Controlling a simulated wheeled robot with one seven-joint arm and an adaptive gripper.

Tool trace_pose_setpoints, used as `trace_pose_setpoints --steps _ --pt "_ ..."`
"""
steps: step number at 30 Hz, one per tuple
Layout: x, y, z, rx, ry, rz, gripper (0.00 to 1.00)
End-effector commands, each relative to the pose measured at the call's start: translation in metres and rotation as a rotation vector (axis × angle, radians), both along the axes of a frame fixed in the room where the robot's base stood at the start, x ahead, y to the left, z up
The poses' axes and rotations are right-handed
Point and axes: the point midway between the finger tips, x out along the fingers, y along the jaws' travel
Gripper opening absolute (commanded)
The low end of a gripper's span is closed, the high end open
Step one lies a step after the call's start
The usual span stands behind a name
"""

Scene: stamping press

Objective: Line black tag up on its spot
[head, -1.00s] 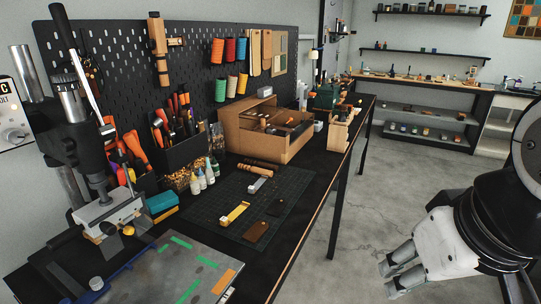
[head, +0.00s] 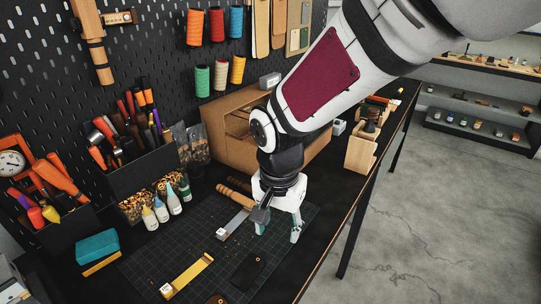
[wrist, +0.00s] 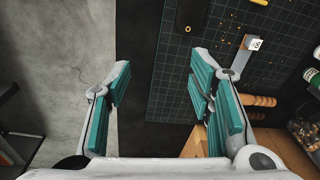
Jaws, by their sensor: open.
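The black tag (head: 248,271) lies flat on the dark green cutting mat (head: 205,241), near the mat's front edge. In the wrist view the black tag (wrist: 191,14) shows at the top, with a small ringed hole at its near end. My gripper (head: 278,232) is open, empty and pointing down over the right edge of the mat, beyond the tag. In the wrist view my gripper (wrist: 158,78) has its teal-padded fingers wide apart, with the tag ahead of them. The tag's spot cannot be made out in the current frames.
A brass bar (head: 187,277) and a steel bar (head: 234,225) lie on the mat. A brown tag (head: 217,299) is cut by the lower edge. A wooden-handled tool (head: 234,196), small bottles (head: 161,209) and a wooden organiser (head: 226,122) stand or lie behind. Open floor is right of the bench.

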Motion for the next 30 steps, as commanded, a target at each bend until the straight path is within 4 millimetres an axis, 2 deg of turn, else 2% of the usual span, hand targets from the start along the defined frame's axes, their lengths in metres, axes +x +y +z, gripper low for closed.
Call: trace_pose_setpoints --steps 1,3,6,9,20,30 --pt "-0.004 0.016 -0.014 -0.001 0.026 -0.011 0.48" --pt "-0.007 0.034 -0.030 0.003 0.047 -0.038 0.48" --pt "-0.012 0.053 -0.048 0.004 0.072 -0.069 0.48" --pt "-0.015 0.063 -0.057 0.007 0.084 -0.088 0.48" --pt "-0.015 0.066 -0.080 0.006 0.090 -0.095 0.48" --pt "-0.014 0.066 -0.121 0.006 0.088 -0.095 0.48"
